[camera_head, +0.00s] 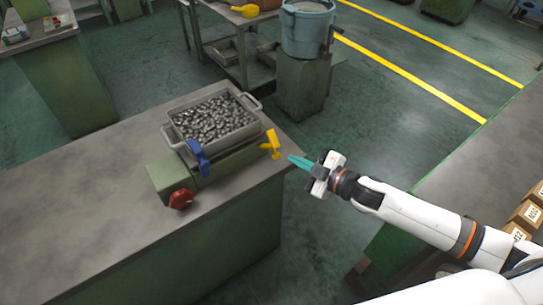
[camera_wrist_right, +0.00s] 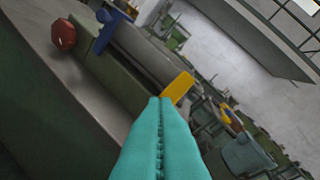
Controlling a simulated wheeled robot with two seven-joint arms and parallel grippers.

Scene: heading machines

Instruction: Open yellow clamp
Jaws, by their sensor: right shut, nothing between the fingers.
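The yellow clamp (camera_head: 271,144) is on the right end of the green fixture (camera_head: 170,174), at the near right corner of the grey metal tray. In the right wrist view the yellow clamp (camera_wrist_right: 178,87) shows just past my fingertips. My right gripper (camera_head: 291,159) has teal fingers, shut with nothing between them. Its tips are just right of the clamp; I cannot tell whether they touch it. The right gripper's fingers (camera_wrist_right: 160,101) fill the lower middle of the wrist view. My left gripper is not in view.
A blue clamp (camera_head: 198,157) and a red knob (camera_head: 181,199) sit on the fixture's left part. The tray (camera_head: 172,134) holds many small metal parts. The grey table top (camera_head: 80,215) is clear to the left. A blue bucket (camera_head: 307,30) stands behind. Boxes (camera_head: 526,214) lie at right.

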